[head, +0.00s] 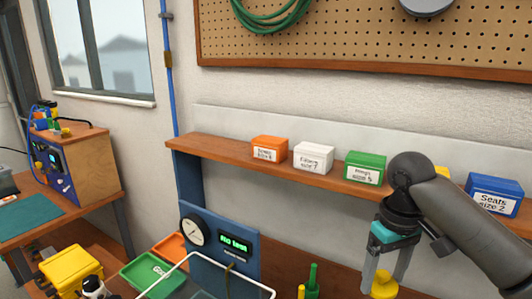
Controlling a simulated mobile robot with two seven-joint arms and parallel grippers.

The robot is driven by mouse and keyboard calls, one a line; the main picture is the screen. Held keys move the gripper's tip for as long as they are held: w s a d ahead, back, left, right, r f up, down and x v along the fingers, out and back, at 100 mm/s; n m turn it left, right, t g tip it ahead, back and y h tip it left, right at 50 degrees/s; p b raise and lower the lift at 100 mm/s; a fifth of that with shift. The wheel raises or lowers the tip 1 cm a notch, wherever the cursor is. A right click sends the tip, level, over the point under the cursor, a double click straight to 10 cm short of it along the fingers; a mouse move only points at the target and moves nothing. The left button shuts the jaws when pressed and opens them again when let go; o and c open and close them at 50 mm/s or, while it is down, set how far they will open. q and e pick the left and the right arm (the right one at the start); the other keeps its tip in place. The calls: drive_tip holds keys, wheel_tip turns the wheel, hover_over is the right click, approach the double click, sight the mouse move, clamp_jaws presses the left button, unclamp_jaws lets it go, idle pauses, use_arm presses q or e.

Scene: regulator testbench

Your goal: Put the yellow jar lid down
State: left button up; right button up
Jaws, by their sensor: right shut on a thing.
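My right gripper (387,275) is at the lower right, pointing down in front of the shelf. It is shut on the yellow jar lid (384,287), which shows between its two grey fingers near the bottom edge of the head view. The lid is held low, in front of the bench's back; whether it touches any surface below cannot be told, as the picture ends there. My left gripper is not in view.
A wooden shelf (221,151) carries an orange box (269,146), a white box (313,157), a green box (365,168) and a blue box (493,191). A gauge panel (218,250), a clear framed cover (215,287) and green upright items (313,280) stand left of the gripper.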

drive_tip(key=s+a+f+m+b, duration=0.3)
drive_tip(key=s+a+f+b, duration=0.4)
drive_tip(key=s, duration=0.3)
drive_tip(key=shift+a+f, duration=0.2)
drive_tip(key=shift+a, duration=0.05)
